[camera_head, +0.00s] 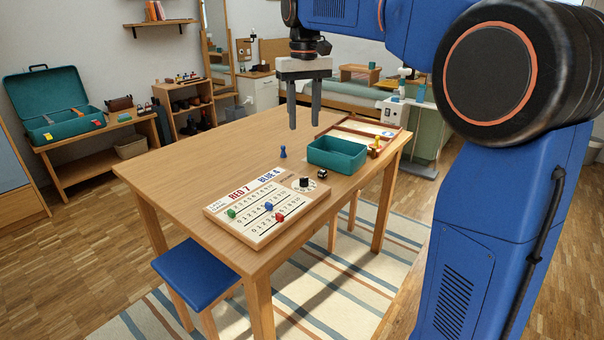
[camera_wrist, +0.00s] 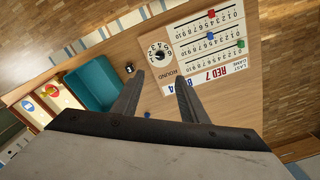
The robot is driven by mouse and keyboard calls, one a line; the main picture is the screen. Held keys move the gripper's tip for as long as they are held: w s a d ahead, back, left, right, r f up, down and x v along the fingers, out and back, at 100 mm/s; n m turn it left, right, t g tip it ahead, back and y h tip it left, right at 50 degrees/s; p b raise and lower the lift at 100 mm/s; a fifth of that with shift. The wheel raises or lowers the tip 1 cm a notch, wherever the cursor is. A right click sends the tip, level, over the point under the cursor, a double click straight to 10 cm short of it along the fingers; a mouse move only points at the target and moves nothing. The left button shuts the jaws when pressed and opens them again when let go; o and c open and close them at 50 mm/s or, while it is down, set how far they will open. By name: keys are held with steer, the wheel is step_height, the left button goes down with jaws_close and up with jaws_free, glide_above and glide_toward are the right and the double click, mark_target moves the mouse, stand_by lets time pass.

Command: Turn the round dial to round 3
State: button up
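The round dial (camera_head: 304,183) is a black knob at the far right corner of the white score board (camera_head: 232,231). In the wrist view the dial (camera_wrist: 159,54) sits inside a ring of numbers, with the word ROUND beside it. I cannot tell clearly which number it points to. My gripper (camera_head: 304,122) is above the table, higher than the board and apart from the dial. Its two fingers point down, spread with a clear gap and nothing between them. In the wrist view the dial shows just beyond the fingertips (camera_wrist: 160,78).
A blue pawn (camera_head: 283,152) stands left of the box. Red, blue and green pegs sit on the board.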

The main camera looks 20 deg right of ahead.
mark_target(304, 181)
step_height(304, 181, down, 17)
stand_by(0.6)
jaws_close()
